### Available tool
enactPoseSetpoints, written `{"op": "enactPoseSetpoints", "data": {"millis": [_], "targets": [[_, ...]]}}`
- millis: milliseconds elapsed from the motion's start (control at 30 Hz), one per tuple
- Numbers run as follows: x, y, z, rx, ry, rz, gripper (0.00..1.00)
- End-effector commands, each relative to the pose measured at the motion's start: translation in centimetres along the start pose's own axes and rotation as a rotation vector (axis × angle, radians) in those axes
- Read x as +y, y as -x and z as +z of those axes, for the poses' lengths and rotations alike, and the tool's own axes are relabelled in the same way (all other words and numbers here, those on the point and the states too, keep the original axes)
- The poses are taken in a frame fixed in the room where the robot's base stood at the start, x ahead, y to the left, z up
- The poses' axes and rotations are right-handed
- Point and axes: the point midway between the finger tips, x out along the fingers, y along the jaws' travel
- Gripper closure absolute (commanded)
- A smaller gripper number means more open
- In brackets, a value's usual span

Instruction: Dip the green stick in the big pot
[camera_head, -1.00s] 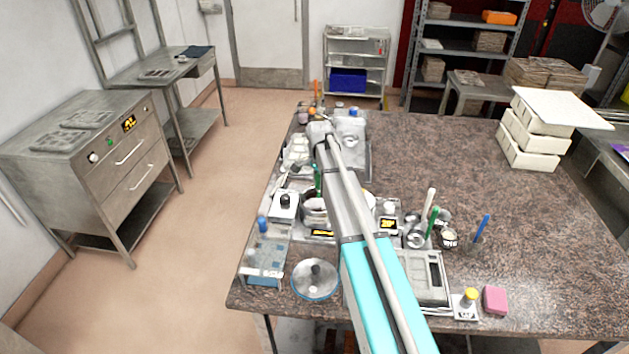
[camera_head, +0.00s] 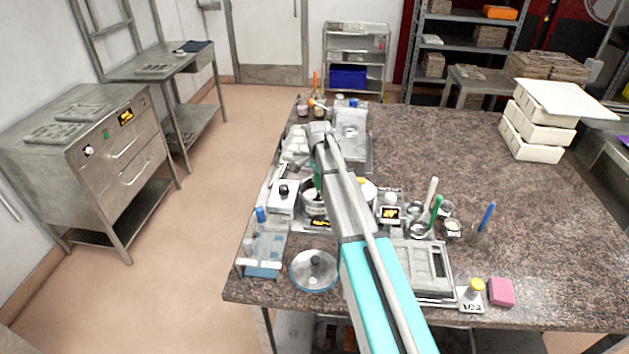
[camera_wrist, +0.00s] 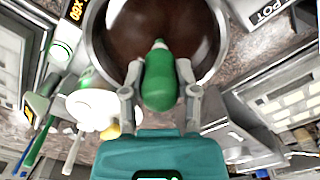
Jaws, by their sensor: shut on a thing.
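My gripper (camera_wrist: 160,90) is shut on the green stick (camera_wrist: 160,82), which has a thick rounded body and a pale band towards its far end. In the wrist view the big pot (camera_wrist: 222,45) is a round metal pot with dark brown contents. The stick's far end shows over the brown contents; I cannot tell whether it touches them. In the head view the stick (camera_head: 316,182) stands roughly upright at the pot (camera_head: 314,207), and my arm hides part of both and most of the gripper.
A white box with a black knob (camera_head: 283,200) stands left of the pot. Several cups with sticks, one a green stick (camera_head: 436,208), stand at right. The table's right half is mostly clear.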

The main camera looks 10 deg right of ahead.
Motion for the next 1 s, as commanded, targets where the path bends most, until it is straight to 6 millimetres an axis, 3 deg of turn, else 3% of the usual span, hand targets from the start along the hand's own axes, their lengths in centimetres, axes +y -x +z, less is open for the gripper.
{"op": "enactPoseSetpoints", "data": {"millis": [300, 1000], "targets": [[-0.02, -0.99, 0.04, 0.000, 0.001, 0.000, 1.00], [-0.06, -1.01, 0.10, 0.000, 0.001, 0.000, 1.00]]}}
